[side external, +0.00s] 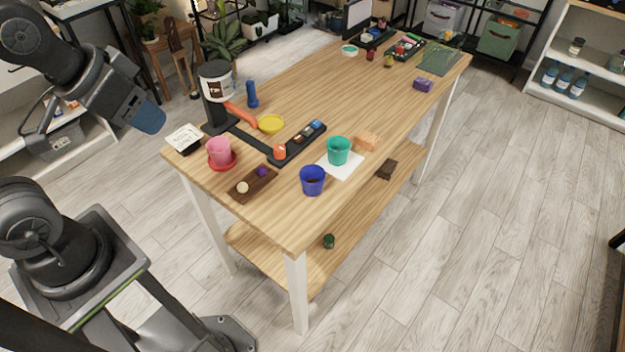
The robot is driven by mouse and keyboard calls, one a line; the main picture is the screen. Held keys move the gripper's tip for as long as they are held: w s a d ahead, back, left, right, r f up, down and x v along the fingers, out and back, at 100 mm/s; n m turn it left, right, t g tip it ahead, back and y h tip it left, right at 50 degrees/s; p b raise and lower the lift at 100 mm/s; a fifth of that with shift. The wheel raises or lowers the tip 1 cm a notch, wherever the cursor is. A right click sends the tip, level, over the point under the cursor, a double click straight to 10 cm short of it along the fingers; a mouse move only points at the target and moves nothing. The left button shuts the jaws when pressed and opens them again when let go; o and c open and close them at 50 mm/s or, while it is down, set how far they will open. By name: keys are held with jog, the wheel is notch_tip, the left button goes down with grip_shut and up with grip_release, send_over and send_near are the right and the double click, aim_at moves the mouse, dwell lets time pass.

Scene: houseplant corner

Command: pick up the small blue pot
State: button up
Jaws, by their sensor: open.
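The small blue pot (312,181) stands upright near the front edge of the wooden table (350,92), with its open top up and dark inside. Nothing touches it. A teal pot (339,151) stands just behind it to the right, on a white sheet (342,170). My gripper (145,117) is at the end of my arm at upper left, off the table's left end and well apart from the blue pot. It is open and holds nothing that I can see. Its fingers are hard to make out at this angle.
A pink pot on a red saucer (233,163), a brown tray (254,188) with small balls and a black tray (297,144) lie left of the blue pot. An orange block (366,140) lies right of the teal pot. The table corner in front is bare.

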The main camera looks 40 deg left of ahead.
jog(key=o, duration=0.9)
jog(key=shift+o, duration=0.2)
jog(key=g, duration=0.4)
send_over(313, 179)
jog(key=s, duration=0.2)
notch_tip(313, 179, down, 17)
jog(key=shift+n, duration=0.3)
jog(key=f, duration=0.3)
jog(key=w+f, duration=0.1)
jog(key=f, duration=0.4)
jog(key=shift+w+d+f, duration=0.1)
jog(key=shift+w+f, duration=0.15)
jog(key=shift+f, duration=0.1)
jog(key=shift+w+f, duration=0.15)
jog(key=shift+f, duration=1.15)
jog(key=shift+w+f, duration=0.15)
jog(key=shift+f, duration=1.15)
